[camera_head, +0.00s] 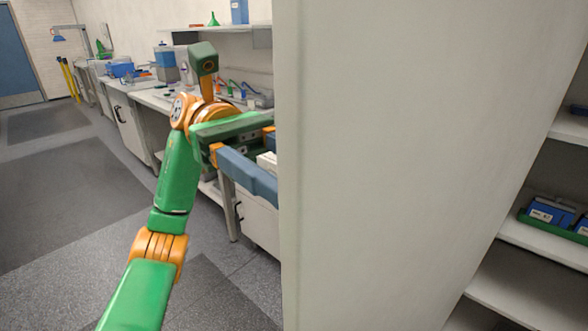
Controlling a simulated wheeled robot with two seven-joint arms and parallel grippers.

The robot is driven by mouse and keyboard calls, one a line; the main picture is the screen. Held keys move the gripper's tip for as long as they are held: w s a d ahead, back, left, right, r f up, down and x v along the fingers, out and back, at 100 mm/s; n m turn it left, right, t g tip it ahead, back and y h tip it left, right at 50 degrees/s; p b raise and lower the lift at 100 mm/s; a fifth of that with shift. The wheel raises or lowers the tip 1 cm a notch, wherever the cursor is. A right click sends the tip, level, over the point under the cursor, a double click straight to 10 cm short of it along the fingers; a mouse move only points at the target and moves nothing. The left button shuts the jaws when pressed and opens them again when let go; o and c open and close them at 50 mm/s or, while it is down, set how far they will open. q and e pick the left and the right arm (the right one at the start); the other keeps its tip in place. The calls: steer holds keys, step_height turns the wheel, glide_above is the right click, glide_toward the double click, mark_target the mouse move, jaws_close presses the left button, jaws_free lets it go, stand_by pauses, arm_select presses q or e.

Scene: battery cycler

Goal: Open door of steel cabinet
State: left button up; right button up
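A large off-white panel (400,150), which looks like the steel cabinet's door standing open, fills the middle of the head view. Its upright edge is on the left. Cabinet shelves (535,243) show past its slanted right border. My green and orange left arm comes up from the bottom left. Its gripper (246,130) points right, at the panel's left edge. The fingertips are not clearly seen and seem partly hidden behind the panel, so I cannot tell whether they touch or grip it. My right gripper is out of view.
Blue boxes (551,210) sit in a green tray on a shelf at right. A workbench (150,97) with lab items runs along the wall behind my arm. Grey floor (75,200) at left is clear.

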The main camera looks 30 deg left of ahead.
arm_select(q)
steer(key=v, duration=0.7)
steer(key=shift+p, duration=0.3)
steer(key=shift+a, duration=0.1)
